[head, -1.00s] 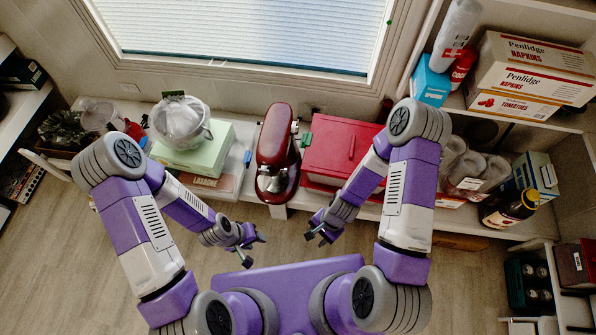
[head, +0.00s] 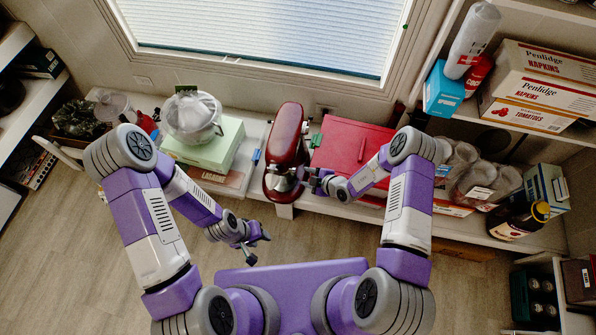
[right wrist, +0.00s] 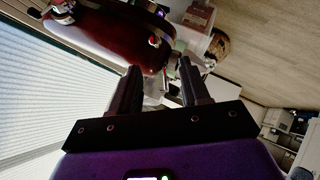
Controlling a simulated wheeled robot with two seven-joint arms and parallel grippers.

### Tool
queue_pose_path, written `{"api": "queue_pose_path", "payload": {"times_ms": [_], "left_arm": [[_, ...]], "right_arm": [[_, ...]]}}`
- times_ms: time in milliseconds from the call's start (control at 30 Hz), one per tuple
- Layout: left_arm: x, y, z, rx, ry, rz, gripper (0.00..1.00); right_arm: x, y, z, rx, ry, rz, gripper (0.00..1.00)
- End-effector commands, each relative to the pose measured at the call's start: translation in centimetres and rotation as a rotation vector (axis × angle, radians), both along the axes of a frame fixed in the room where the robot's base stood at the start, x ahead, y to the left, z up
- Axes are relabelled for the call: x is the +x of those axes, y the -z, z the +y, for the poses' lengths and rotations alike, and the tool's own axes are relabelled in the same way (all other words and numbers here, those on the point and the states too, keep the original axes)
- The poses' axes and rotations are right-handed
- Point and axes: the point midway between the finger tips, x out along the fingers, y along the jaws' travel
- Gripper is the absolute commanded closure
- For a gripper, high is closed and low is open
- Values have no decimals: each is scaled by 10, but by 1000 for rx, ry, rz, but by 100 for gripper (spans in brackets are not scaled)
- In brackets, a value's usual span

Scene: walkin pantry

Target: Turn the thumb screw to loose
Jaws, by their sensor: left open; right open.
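The red stand mixer (head: 287,135) stands on the low shelf below the window, and its red body (right wrist: 100,38) also shows in the right wrist view. A small shiny knob (right wrist: 155,41) on the mixer, which looks like the thumb screw, lies just beyond my right fingertips. In the head view the thumb screw is too small to make out. My right gripper (head: 312,180) is open and empty beside the mixer's near right end; its two fingers (right wrist: 160,75) point toward the knob, apart from it. My left gripper (head: 255,246) is open and empty over the floor.
A red box (head: 352,150) stands right of the mixer, close to my right forearm. Jars and a dark bottle (head: 518,220) stand at right. The floor in front is clear.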

Motion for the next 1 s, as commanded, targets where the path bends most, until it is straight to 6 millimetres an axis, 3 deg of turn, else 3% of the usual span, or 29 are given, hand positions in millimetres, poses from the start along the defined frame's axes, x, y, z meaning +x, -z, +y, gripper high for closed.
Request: {"api": "queue_pose_path", "payload": {"times_ms": [133, 533, 933, 1000], "left_arm": [[0, 4, 0, 0, 0, 0, 57], [0, 23, 0, 0, 0, 0, 57], [0, 25, 0, 0, 0, 0, 57], [0, 25, 0, 0, 0, 0, 57]], "right_arm": [[11, 7, 1, 23, 56, 12, 54], [45, 43, 31, 20, 51, 12, 54], [51, 46, 35, 21, 52, 12, 54], [51, 46, 35, 21, 52, 12, 65]]}}
